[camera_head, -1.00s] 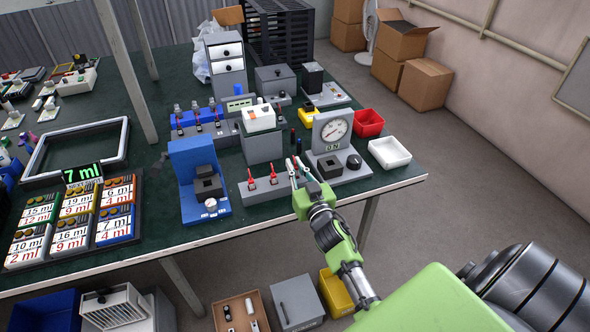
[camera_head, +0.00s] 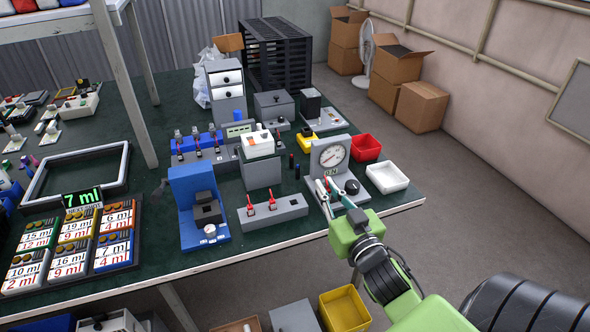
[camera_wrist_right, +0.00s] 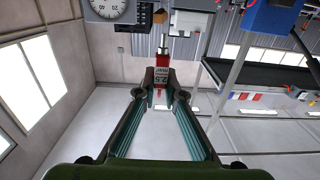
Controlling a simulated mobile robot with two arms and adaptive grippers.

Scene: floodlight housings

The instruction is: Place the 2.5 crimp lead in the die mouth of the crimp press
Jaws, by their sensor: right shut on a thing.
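The 2.5 crimp lead (camera_wrist_right: 162,78), with a red body and a label reading 2.5, is between the fingertips of my right gripper (camera_wrist_right: 161,92). In the head view my right gripper (camera_head: 327,188) is shut on it, in front of the dial gauge unit, and the lead shows only as a small red bit. A blue upright machine (camera_head: 192,190) with a black block on its front stands left of the lead rack; it looks like the crimp press. Its die mouth is too small to make out. My left gripper is not in view.
A grey rack (camera_head: 285,213) holds two red-topped leads at the table's front. The dial gauge unit (camera_head: 323,157), a red bin (camera_head: 366,147) and a white bin (camera_head: 387,177) stand at the right. A grey block with a white top (camera_head: 262,172) stands behind the rack.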

